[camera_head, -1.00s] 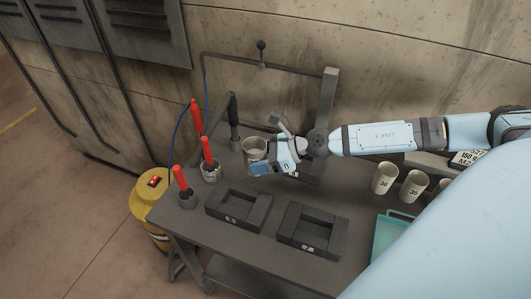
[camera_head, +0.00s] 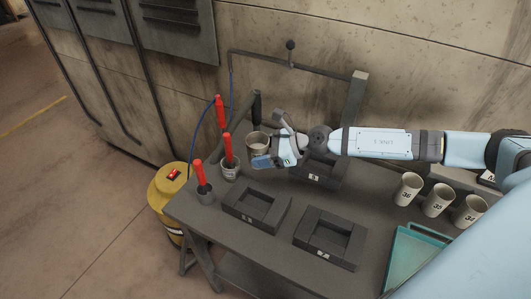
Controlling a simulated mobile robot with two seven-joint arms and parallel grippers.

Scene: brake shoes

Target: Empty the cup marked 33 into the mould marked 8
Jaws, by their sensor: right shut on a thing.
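My right gripper (camera_head: 268,157) is shut on a pale cup (camera_head: 257,139), held above the back of the table, left of the back mould. The cup looks roughly upright with its rim up; its mark is hidden and I cannot tell what is inside. Three dark square moulds stand on the table: one at the back (camera_head: 319,174), partly covered by my gripper and arm, one at the front left (camera_head: 243,222), and one at the front right (camera_head: 315,252). Each has a small pale label, too small to read. My left gripper is not in view.
Cups 36 (camera_head: 408,186), 35 (camera_head: 436,200) and 34 (camera_head: 468,211) stand at the right, behind a teal tray (camera_head: 398,262). A dark frame (camera_head: 357,95) rises behind. A yellow drum (camera_head: 164,200) stands beside the table.

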